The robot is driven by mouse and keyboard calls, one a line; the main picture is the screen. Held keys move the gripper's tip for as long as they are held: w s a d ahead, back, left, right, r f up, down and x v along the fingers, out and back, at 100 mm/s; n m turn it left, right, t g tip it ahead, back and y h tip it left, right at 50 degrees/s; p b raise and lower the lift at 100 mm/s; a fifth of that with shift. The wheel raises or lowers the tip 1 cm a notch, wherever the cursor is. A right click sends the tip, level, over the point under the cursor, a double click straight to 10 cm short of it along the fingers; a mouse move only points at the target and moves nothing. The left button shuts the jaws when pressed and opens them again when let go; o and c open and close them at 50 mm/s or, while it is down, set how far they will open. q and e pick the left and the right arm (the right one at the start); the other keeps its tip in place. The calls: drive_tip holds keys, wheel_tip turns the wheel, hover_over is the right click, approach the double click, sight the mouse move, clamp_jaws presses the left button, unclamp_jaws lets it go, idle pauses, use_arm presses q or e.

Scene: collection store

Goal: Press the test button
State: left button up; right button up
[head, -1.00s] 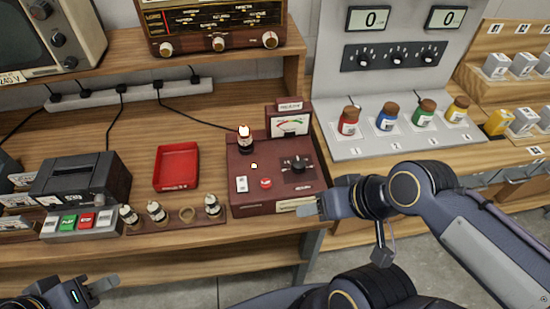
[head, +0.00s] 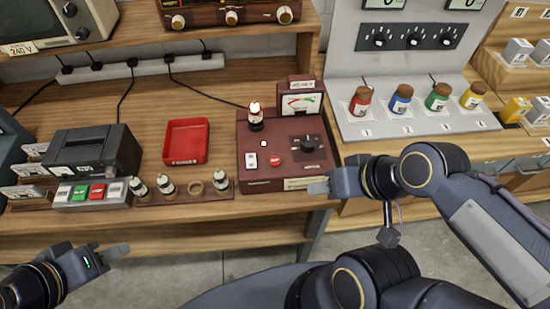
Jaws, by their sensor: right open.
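The maroon tester (head: 268,180) stands on the bench, with a red round button (head: 276,159) on its top face. To the left of the button is a white switch (head: 251,160). To the right is a black knob (head: 308,143), and behind is a meter (head: 301,103). My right gripper (head: 322,186) is open and empty, at the tester's front right corner, apart from the button. My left gripper (head: 112,253) is low at the left, in front of the bench; its jaw gap is not clear.
A red tray (head: 186,160) lies left of the tester. A rack (head: 150,198) with several tubes lies along the front edge, beside a black device (head: 90,155) with coloured keys. Several coloured jars (head: 400,100) stand on the grey panel at right. Bare bench lies between tray and tester.

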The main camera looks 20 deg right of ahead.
clamp_jaws()
idle(1.4)
